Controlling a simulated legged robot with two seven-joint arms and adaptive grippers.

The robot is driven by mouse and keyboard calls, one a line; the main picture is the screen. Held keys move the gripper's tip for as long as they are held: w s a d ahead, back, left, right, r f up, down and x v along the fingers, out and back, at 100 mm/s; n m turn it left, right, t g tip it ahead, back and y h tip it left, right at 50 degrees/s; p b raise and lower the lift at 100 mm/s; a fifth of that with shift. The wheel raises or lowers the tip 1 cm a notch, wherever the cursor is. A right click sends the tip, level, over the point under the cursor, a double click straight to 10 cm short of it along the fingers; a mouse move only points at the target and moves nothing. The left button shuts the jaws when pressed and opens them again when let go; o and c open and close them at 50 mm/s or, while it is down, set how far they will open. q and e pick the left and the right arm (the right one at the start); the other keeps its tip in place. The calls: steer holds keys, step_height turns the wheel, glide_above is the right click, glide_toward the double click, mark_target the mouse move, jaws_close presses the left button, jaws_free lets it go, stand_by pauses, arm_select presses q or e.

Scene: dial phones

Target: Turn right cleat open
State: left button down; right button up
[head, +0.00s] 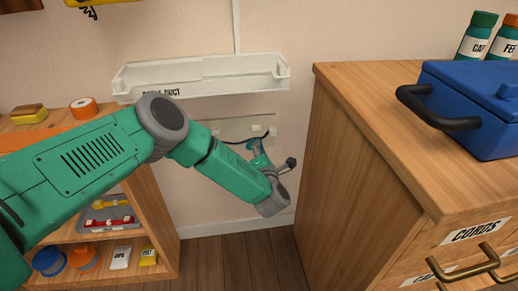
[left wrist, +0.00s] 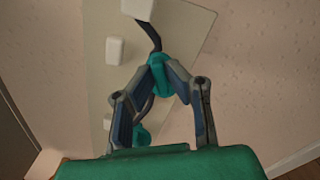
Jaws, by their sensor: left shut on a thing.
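A pale board (head: 234,128) with white blocks and a dark cord is fixed on the wall under the white duct. My left gripper (head: 257,154) reaches the board's right part. In the left wrist view, its two fingers (left wrist: 162,74) close on a teal piece (left wrist: 158,84), which looks like a cleat on the cord. A second teal piece (left wrist: 141,134) shows lower down, partly behind the left finger. The fingers hide much of the held piece, so its turn angle is unclear. My right gripper is not in view.
The open white duct tray (head: 205,76) sticks out above the board. A wooden cabinet (head: 350,160) with a blue box (head: 480,105) stands close on the right. A wooden shelf (head: 160,225) with small items is at the left. Bare floor lies between.

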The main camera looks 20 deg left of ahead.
arm_select(q)
steer(key=shift+s+f, duration=0.25)
steer(key=shift+f, duration=0.2)
steer(key=c, duration=1.6)
jaws_free()
steer(key=shift+w+r, duration=0.1)
steer(key=shift+r, duration=0.05)
steer(key=v, duration=1.2)
